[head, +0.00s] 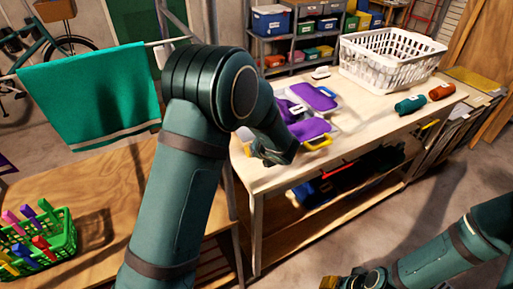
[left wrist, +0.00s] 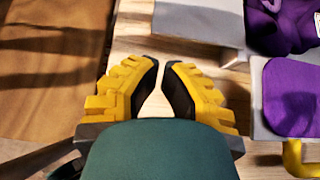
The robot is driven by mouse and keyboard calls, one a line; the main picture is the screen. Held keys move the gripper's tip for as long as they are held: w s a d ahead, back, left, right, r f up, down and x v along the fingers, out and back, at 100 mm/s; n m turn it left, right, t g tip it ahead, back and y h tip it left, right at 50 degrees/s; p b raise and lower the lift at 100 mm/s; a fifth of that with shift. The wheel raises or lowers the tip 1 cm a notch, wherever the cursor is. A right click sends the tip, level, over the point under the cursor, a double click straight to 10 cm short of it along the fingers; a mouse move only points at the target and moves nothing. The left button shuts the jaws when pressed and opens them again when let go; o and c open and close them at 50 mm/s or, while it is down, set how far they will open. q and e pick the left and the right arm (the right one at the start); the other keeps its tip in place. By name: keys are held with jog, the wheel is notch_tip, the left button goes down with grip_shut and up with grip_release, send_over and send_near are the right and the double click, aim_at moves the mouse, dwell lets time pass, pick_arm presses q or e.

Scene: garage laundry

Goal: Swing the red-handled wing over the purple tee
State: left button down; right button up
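The purple tee (head: 312,128) lies on the folding board at the table's near left, with purple cloth on more than one panel. A yellow handle (head: 320,145) sticks out at the board's front. A thin red bar (head: 338,171) shows by the table's front edge; I cannot tell whether it belongs to a wing. My left gripper (left wrist: 162,78) is open and empty above the table beside the board. The left wrist view shows a grey panel (left wrist: 200,22) ahead, purple cloth (left wrist: 292,98) and a yellow handle (left wrist: 300,160) at right. My right gripper (head: 345,281) is low, partly cut off.
A white laundry basket (head: 392,62) stands at the table's back, with a green roll (head: 410,104) and an orange roll (head: 442,91) in front. A green basket (head: 40,240) of pegs sits on the wooden bench at left. The table's front middle is clear.

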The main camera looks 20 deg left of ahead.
pick_arm(q)
jog(key=x, duration=0.5)
jog(key=shift+w+a+f+b, duration=0.2)
jog(key=shift+b, duration=0.1)
jog(key=shift+r, duration=0.1)
